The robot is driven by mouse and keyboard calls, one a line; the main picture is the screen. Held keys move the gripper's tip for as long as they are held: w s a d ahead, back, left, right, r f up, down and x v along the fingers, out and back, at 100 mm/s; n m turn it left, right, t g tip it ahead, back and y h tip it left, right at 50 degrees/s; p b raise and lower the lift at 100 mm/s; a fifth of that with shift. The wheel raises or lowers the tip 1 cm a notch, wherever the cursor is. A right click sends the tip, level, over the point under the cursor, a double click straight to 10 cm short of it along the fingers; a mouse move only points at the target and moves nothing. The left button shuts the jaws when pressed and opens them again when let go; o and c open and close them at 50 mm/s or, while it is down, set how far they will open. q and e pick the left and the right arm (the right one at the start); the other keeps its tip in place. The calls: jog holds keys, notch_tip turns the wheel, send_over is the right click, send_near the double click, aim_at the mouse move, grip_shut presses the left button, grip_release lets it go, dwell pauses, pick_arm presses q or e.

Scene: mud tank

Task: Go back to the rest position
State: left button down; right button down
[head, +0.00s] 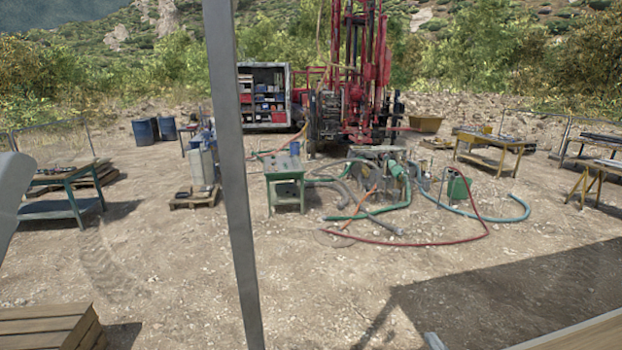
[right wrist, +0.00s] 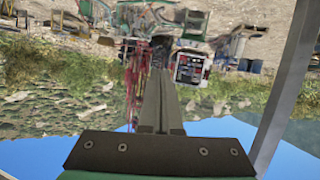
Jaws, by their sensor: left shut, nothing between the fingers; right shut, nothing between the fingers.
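My right gripper (right wrist: 161,45) shows in the right wrist view, where the scene appears upside down. Its two fingers lie together, shut, with nothing between them, and point out over the site, apart from any object. Neither gripper shows in the head view. A pale, smooth surface cuts in at the left edge of the head view, but no left fingers show there.
A grey upright post (head: 236,180) crosses the head view. Open gravel lies ahead. Beyond stand a green table (head: 284,168), hoses (head: 385,215), a red drill rig (head: 355,75) and yellow tables (head: 490,145). A wooden crate (head: 45,325) is at lower left.

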jog(key=s+a+r+t+y, duration=0.1)
jog(key=s+a+r+t, duration=0.15)
jog(key=r, duration=0.75)
jog(key=s+a+r+n+t, duration=0.1)
jog(key=s+a+r+t, duration=0.15)
jog(key=r, duration=0.75)
jog(key=s+a+r+t+y, duration=0.1)
jog(key=a+r+t, duration=0.15)
jog(key=r, duration=0.75)
jog(key=s+r+t+y, duration=0.1)
jog(key=s+r+t, duration=0.5)
jog(key=s+r, duration=0.8)
jog(key=shift+s, duration=1.2)
jog(key=shift+a, duration=0.1)
